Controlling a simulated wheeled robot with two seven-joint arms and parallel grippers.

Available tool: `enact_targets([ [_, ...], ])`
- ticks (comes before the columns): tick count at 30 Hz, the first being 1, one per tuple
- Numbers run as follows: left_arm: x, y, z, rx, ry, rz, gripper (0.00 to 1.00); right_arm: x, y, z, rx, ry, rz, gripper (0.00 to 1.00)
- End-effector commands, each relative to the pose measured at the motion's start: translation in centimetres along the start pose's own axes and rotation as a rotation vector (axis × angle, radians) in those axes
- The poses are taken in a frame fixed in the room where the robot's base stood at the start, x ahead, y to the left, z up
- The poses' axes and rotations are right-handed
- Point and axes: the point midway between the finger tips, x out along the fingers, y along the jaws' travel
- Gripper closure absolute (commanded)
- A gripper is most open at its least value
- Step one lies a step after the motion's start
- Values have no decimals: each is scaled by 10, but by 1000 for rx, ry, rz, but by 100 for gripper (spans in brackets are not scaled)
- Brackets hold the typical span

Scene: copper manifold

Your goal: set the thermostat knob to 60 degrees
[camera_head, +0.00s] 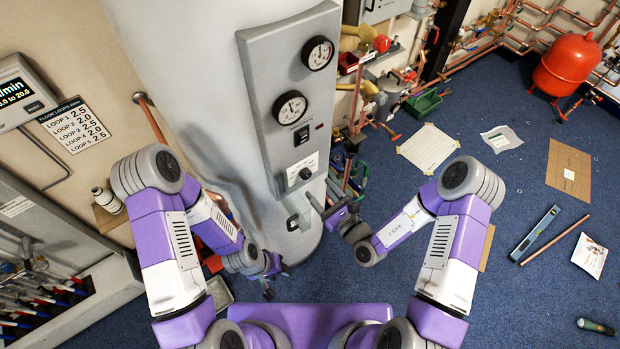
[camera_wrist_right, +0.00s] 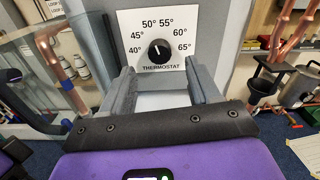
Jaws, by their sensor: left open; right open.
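The thermostat knob (camera_head: 305,173) is a black round knob on a white dial plate (camera_head: 294,184), low on the grey panel of the tank. In the right wrist view the knob (camera_wrist_right: 159,51) shows a short white mark that points about straight up, near the 50 and 55 labels. The printed scale runs from 40 at left to 65 at right. My right gripper (camera_head: 306,211) is open just below and in front of the plate. Its two fingers stand apart below the knob in the right wrist view (camera_wrist_right: 163,88), with nothing between them. My left gripper (camera_head: 277,281) is open and empty, low beside the tank.
Two round gauges (camera_head: 290,107) and a black switch (camera_head: 301,136) sit higher on the panel (camera_head: 262,70). Copper pipes (camera_head: 352,105) and a green bin (camera_head: 424,103) stand right of the tank. A level (camera_head: 535,230) and a copper tube (camera_head: 556,239) lie on the blue floor at right.

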Motion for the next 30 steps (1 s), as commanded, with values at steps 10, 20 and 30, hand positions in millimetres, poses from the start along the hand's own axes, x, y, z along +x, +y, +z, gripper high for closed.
enact_targets([
  [10, -1, 0, 0, 0, 0, 0, 57, 47, 1, 0, 1, -1, 4, 39],
  [20, -1, 0, 0, 0, 0, 0, 57, 52, 1, 0, 1, -1, 3, 39],
  [30, -1, 0, 0, 0, 0, 0, 57, 51, 1, 0, 0, -1, 4, 90],
])
